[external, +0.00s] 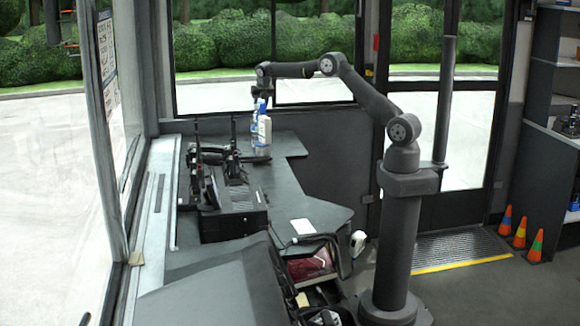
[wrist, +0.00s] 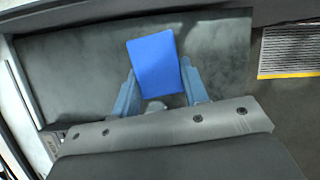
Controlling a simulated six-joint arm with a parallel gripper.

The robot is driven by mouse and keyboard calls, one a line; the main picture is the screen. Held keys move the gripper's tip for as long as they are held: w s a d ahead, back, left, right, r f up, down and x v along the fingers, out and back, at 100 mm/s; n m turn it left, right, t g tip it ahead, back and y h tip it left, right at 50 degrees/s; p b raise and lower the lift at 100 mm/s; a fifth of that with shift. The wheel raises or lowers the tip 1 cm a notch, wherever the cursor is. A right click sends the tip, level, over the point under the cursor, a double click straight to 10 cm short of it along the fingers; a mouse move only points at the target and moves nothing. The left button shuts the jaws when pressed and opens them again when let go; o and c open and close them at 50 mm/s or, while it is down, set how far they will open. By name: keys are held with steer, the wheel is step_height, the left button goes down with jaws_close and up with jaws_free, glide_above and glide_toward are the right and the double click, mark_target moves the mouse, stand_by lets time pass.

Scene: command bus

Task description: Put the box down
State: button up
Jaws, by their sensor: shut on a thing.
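In the wrist view my gripper (wrist: 167,88) is shut on the box. The box is upright in the external view.
The dark desk (external: 283,182) carries black radio-like equipment (external: 228,195) left of the box and a white paper (external: 303,226) nearer the camera. A window stands behind. Traffic cones (external: 520,233) and a striped floor mat (external: 460,248) are at right.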

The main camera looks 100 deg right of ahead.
steer(key=s+a+f+n+t, duration=0.1)
steer(key=s+a+n, duration=0.2)
steer(key=s+a, duration=0.5)
steer(key=shift+s+d+f, duration=0.1)
steer(key=shift+s+f, duration=0.1)
steer(key=shift+f, duration=1.2)
steer(key=shift+s+d+f, duration=0.1)
steer(key=shift+s+f, duration=0.15)
steer(key=shift+f, duration=1.2)
steer(key=shift+s+d+f, duration=0.1)
steer(key=shift+s+f, duration=0.1)
steer(key=shift+f, duration=1.2)
steer(key=shift+f, duration=0.1)
steer(key=o, duration=0.9)
steer(key=shift+o, duration=0.3)
steer(key=shift+r, duration=0.35)
steer(key=v, duration=1.1)
steer(key=shift+s+r, duration=0.15)
steer(key=shift+r, duration=0.1)
